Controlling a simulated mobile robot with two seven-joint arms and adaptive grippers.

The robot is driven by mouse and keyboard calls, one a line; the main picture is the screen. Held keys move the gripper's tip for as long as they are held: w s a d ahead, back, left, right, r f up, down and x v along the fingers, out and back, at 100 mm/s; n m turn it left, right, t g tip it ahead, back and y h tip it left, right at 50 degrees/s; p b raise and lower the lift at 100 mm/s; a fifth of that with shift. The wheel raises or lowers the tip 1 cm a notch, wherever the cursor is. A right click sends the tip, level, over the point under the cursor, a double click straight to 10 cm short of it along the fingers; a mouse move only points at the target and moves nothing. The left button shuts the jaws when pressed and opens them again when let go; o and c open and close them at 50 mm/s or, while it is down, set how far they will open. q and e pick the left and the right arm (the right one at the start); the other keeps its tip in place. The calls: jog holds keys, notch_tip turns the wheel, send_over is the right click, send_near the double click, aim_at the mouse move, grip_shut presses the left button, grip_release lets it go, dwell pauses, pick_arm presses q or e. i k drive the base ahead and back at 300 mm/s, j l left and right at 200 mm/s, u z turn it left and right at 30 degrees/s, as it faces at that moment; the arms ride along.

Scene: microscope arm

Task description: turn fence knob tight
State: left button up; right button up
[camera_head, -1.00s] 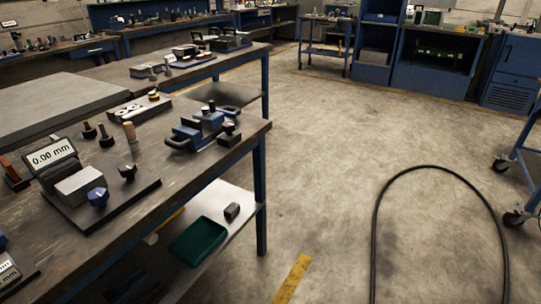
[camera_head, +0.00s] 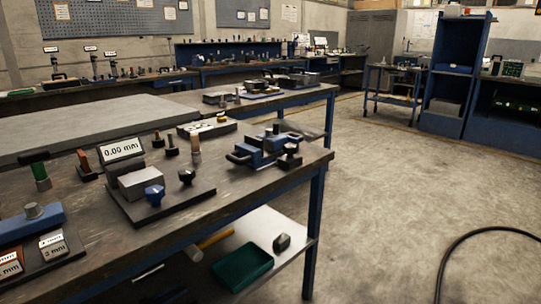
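No part labelled as a fence knob is certain. On the near workbench (camera_head: 235,207) a dark base plate carries a grey block (camera_head: 140,182), a tilted display reading 0.00 mm (camera_head: 121,150), a blue star-shaped knob (camera_head: 154,195) at the block's front and a black knob (camera_head: 187,177) to its right. A blue vise-like fixture (camera_head: 262,150) with a black knob (camera_head: 290,154) stands at the bench's right end. Neither of my grippers shows in the head view.
A blue fixture (camera_head: 28,224) with labelled blocks lies at the left. A green tray (camera_head: 242,267) and a small dark block (camera_head: 282,243) are on the lower shelf. A black cable (camera_head: 462,244) loops on the open floor at right.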

aim_at(290, 150)
jog(key=i+j+z, duration=0.15)
jog(key=i+z, duration=0.2)
jog(key=i+j+z, duration=0.35)
jog(key=i+l, duration=0.05)
jog(key=l, duration=0.05)
